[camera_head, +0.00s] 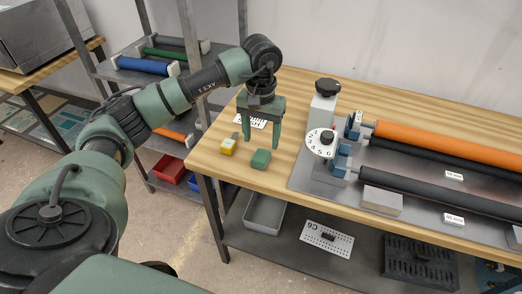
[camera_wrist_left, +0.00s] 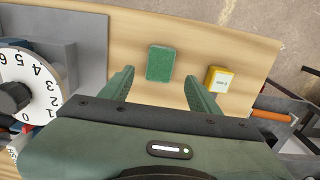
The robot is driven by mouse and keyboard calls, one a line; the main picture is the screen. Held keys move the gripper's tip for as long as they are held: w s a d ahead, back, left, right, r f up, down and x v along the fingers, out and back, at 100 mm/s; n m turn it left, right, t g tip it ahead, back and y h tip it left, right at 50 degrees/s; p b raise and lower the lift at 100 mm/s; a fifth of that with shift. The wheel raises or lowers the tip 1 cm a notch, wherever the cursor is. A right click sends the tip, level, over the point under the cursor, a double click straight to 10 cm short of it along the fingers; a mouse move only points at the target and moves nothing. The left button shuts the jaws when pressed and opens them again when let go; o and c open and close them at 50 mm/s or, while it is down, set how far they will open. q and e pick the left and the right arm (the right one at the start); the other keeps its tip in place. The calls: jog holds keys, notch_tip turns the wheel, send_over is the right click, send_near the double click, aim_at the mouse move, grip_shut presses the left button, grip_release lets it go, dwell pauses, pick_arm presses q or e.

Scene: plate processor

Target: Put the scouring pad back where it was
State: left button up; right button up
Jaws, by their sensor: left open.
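The scouring pad (camera_head: 261,159) looks like a small green block lying on the wooden table near its front left edge. It also shows in the left wrist view (camera_wrist_left: 160,63), a little beyond and between the fingertips. My left gripper (camera_head: 261,141) points down above the table, close to the pad. In the left wrist view my left gripper (camera_wrist_left: 159,79) is open, with nothing between its fingers. The pad appears apart from both fingers. My right gripper is not in view.
A yellow block (camera_head: 228,147) lies left of the pad; it also shows in the wrist view (camera_wrist_left: 219,79). The machine with a numbered dial (camera_head: 320,143) and long rollers (camera_head: 440,137) stands to the right. Bare wood (camera_head: 222,167) lies around the pad, near the table edge.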

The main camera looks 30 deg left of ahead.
aim_at(261, 155)
pick_arm(q)
notch_tip(261, 155, up, 6)
jog(key=shift+f+b, duration=0.1)
jog(key=shift+b, duration=0.25)
